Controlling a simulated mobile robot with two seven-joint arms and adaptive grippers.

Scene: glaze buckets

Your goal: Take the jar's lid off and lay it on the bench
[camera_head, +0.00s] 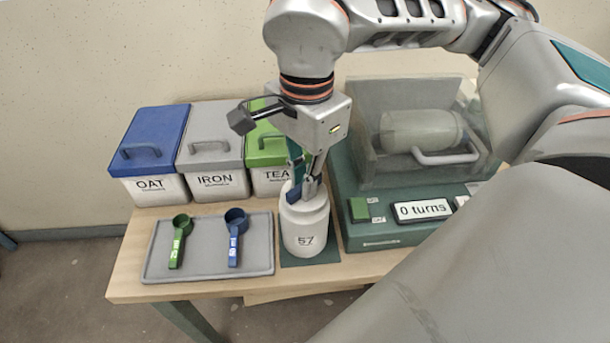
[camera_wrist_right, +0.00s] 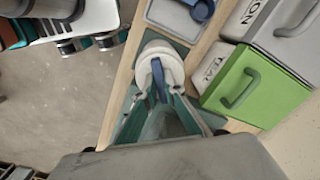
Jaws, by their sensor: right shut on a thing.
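The white jar (camera_head: 305,232), marked 57, stands upright on a dark green mat (camera_head: 298,262) on the wooden bench (camera_head: 128,272). Its pale lid (camera_head: 316,198) has a blue handle (camera_head: 293,194) and sits at the jar's mouth; I see no clear gap. My right gripper (camera_head: 303,184) points down from above, shut on the lid's handle. In the right wrist view the fingers meet at the blue handle (camera_wrist_right: 159,82) over the white jar (camera_wrist_right: 160,54). The fingers hide part of the lid. My left gripper is not in view.
A grey tray (camera_head: 205,263) with a green scoop (camera_head: 180,236) and a blue scoop (camera_head: 235,235) lies left of the jar. A green machine (camera_head: 380,240) reading "0 turns" stands close right.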

